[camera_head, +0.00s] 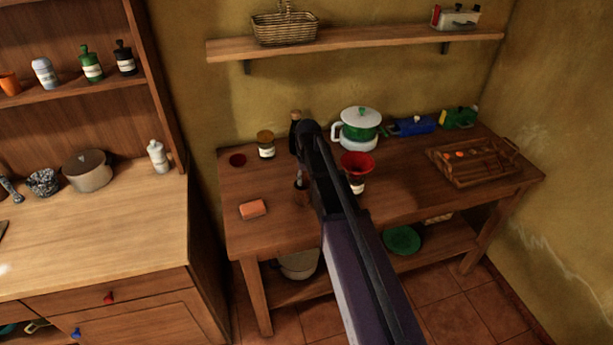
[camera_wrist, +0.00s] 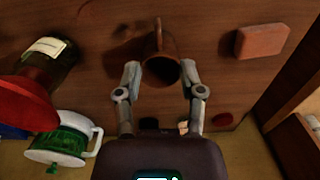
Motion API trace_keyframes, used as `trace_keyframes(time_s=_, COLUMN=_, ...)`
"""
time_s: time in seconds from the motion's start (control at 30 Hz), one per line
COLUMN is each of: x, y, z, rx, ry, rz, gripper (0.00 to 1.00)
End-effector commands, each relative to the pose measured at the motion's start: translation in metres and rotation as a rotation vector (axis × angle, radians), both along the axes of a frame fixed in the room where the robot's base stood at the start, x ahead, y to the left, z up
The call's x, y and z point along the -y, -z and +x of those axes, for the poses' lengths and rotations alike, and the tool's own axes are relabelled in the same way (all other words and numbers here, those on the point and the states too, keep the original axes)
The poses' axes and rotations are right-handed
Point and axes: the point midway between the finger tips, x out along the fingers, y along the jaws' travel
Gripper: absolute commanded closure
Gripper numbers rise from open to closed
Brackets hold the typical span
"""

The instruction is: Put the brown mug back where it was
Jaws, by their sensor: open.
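The brown mug (camera_wrist: 163,49) stands on the wooden table, with its rim toward me and its handle on the far side in the wrist view. My gripper (camera_wrist: 160,67) is open, with one finger on each side of the mug's rim. I cannot tell whether either finger touches it. In the head view only part of the mug (camera_head: 300,193) shows beside my arm, which hides the rest and most of the gripper.
An orange block (camera_head: 252,209) lies left of the mug on the table (camera_head: 400,203). A bottle with a red funnel (camera_head: 357,165) stands close on the right. Behind are a labelled jar (camera_head: 266,145), a dark bottle (camera_head: 295,130) and a green-and-white pot (camera_head: 360,125). A wooden tray (camera_head: 470,180) sits at right.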

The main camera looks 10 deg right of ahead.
Motion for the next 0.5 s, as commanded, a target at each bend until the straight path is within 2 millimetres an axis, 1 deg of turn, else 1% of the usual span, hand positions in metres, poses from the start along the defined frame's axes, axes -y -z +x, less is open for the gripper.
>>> trace_keyframes(time_s=0.03, x=-0.003, y=0.000, z=-0.019, rx=-0.001, ry=0.001, rz=-0.001, gripper=0.49)
trace_keyframes(time_s=0.07, x=-0.004, y=0.000, z=-0.028, rx=-0.001, ry=0.002, rz=-0.002, gripper=0.49)
trace_keyframes(time_s=0.17, x=-0.010, y=0.000, z=-0.064, rx=-0.001, ry=0.008, rz=-0.004, gripper=0.49)
trace_keyframes(time_s=0.3, x=-0.019, y=0.000, z=-0.120, rx=-0.002, ry=0.014, rz=-0.008, gripper=0.49)
trace_keyframes(time_s=0.4, x=-0.023, y=0.000, z=-0.156, rx=-0.002, ry=0.021, rz=-0.011, gripper=0.49)
trace_keyframes(time_s=0.5, x=-0.026, y=0.000, z=-0.183, rx=-0.002, ry=0.025, rz=-0.013, gripper=0.49)
